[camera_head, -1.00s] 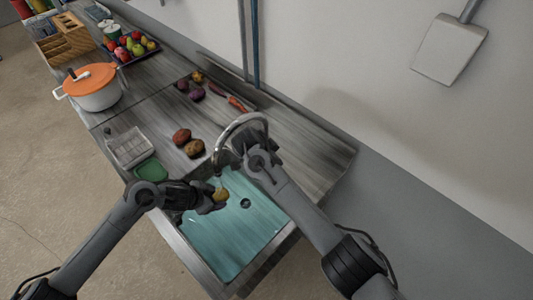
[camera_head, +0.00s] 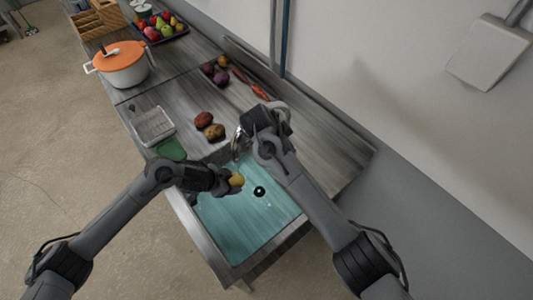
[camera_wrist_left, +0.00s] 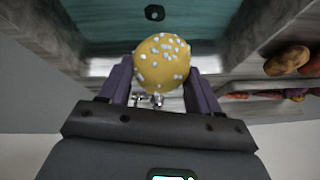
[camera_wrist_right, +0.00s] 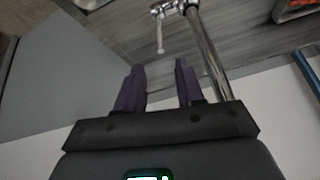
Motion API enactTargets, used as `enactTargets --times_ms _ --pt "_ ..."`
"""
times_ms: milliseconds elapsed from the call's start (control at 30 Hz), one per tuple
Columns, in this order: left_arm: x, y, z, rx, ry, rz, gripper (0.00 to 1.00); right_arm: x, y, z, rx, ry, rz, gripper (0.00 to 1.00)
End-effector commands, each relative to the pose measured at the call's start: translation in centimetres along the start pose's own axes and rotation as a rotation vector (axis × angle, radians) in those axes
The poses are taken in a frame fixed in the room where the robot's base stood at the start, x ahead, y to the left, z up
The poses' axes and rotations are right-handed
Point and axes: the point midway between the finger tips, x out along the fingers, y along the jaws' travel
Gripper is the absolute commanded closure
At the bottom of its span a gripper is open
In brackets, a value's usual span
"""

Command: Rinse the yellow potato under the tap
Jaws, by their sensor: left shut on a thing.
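The yellow potato (camera_head: 236,180) is held by my left gripper (camera_head: 228,182) over the sink (camera_head: 240,225), beside the drain. In the left wrist view the potato (camera_wrist_left: 162,62) sits between both fingers, dotted with white specks. The metal tap (camera_head: 237,147) stands at the sink's back edge, close to the potato and partly hidden by my right arm. My right gripper (camera_head: 268,117) is at the tap's top. In the right wrist view its fingers (camera_wrist_right: 158,85) are apart and empty, with the tap's lever (camera_wrist_right: 160,38) and pipe (camera_wrist_right: 207,50) just beyond. I cannot tell whether water runs.
Purple vegetables (camera_head: 220,79), carrots (camera_head: 259,91), an orange-lidded pot (camera_head: 122,69) and a fruit tray (camera_head: 160,38) stand farther back.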

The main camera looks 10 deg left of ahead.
Motion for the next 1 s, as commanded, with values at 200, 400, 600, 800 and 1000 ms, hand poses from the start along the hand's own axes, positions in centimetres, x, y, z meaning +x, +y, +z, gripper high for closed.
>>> enactTargets --times_ms 200,400,600,800,1000 --pt "0.0 0.0 0.0 0.0 0.001 0.0 0.71 0.0 0.0 0.0 0.0 0.0 0.0 0.62" --pt "0.0 0.0 0.0 0.0 0.001 0.0 0.71 0.0 0.0 0.0 0.0 0.0 0.0 0.62" --pt "0.0 0.0 0.0 0.0 0.001 0.0 0.71 0.1 0.0 0.1 -0.003 -0.001 -0.001 0.92" --pt "0.0 0.0 0.0 0.0 0.001 0.0 0.71 1.1 -0.2 0.8 -0.085 -0.014 -0.043 1.0" --pt "0.0 0.0 0.0 0.0 0.001 0.0 0.71 3.8 -0.7 3.2 -0.342 -0.025 -0.187 1.0"
